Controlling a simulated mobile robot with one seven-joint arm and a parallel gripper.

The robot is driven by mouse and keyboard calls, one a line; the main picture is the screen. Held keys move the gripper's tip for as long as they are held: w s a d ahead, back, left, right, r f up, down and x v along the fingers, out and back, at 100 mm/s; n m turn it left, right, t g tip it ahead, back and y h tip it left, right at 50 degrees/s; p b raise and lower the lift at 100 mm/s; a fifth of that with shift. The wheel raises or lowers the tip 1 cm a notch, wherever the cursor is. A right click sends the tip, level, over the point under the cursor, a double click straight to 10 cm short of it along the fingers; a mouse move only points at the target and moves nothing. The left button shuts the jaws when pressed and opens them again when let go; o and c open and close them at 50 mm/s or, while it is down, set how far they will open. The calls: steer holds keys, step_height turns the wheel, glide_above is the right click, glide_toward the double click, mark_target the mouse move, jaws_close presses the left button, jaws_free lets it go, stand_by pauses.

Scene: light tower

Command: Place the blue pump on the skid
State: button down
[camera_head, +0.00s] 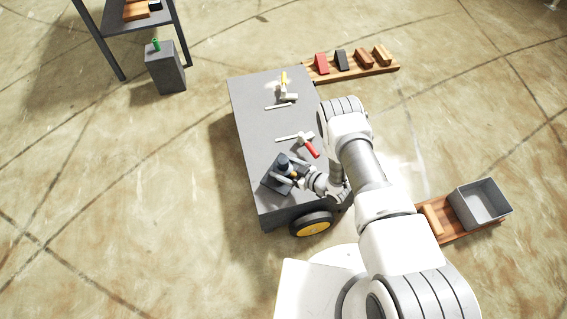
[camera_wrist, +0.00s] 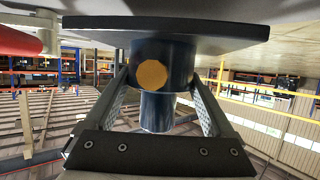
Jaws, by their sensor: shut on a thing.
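The blue pump (camera_head: 283,161) is dark blue with a round upper part. It is at the near end of the grey cart top, over a dark square plate (camera_head: 270,184). The wrist view is upside down and shows the pump (camera_wrist: 178,57) with an orange disc on its face, against the dark plate (camera_wrist: 165,23). I cannot tell whether this plate is the skid or the pump's own base. My gripper (camera_head: 291,176) reaches in from the right, and its fingers (camera_wrist: 160,92) are shut on the pump's two sides. The pump looks upright, with no clear gap to the plate.
A red-handled clamp (camera_head: 311,149) stands close behind the pump, and a yellow-handled clamp (camera_head: 284,84) is farther back. The left of the cart top (camera_head: 253,119) is clear.

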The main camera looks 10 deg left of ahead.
mark_target(284, 172)
step_height(284, 172, down, 3)
steer(key=shift+f+b, duration=0.1)
steer(key=shift+b, duration=0.6)
jaws_free()
steer(key=shift+f, duration=0.1)
steer(key=shift+d+r, duration=0.1)
steer(key=shift+r, duration=0.1)
